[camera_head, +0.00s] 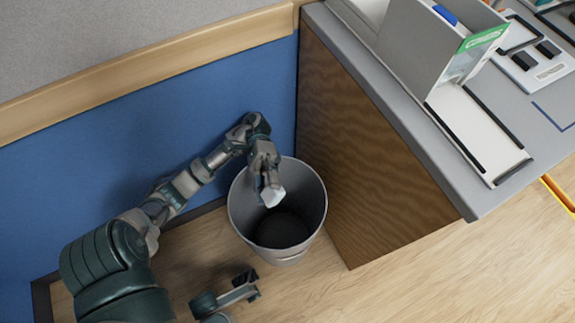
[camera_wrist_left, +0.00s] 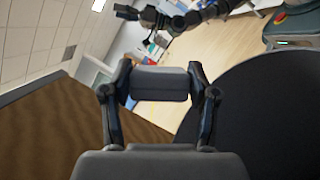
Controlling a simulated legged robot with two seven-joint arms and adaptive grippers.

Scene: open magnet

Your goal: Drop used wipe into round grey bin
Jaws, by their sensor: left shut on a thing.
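The round grey bin (camera_head: 308,200) stands open on the floor between the blue wall panel and the wooden side of the counter. My left gripper (camera_head: 269,184) is over the bin's opening, pointing down, and is shut on a small white wipe (camera_head: 272,197). The wipe appears above the dark bottom of the bin; its exact height is hard to tell. In the left wrist view my left gripper (camera_wrist_left: 160,85) shows its dark pads close together, and the wipe is hidden. My right gripper (camera_head: 246,284) appears small near the bottom edge; its jaws are unclear.
The counter (camera_head: 400,105) with its wood-grain side rises close to the right of the bin. A box-like holder with a green-and-white card (camera_head: 482,52) stands on it. The blue panel (camera_head: 110,125) is behind the bin. Wooden floor (camera_head: 400,280) is clear at the lower right.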

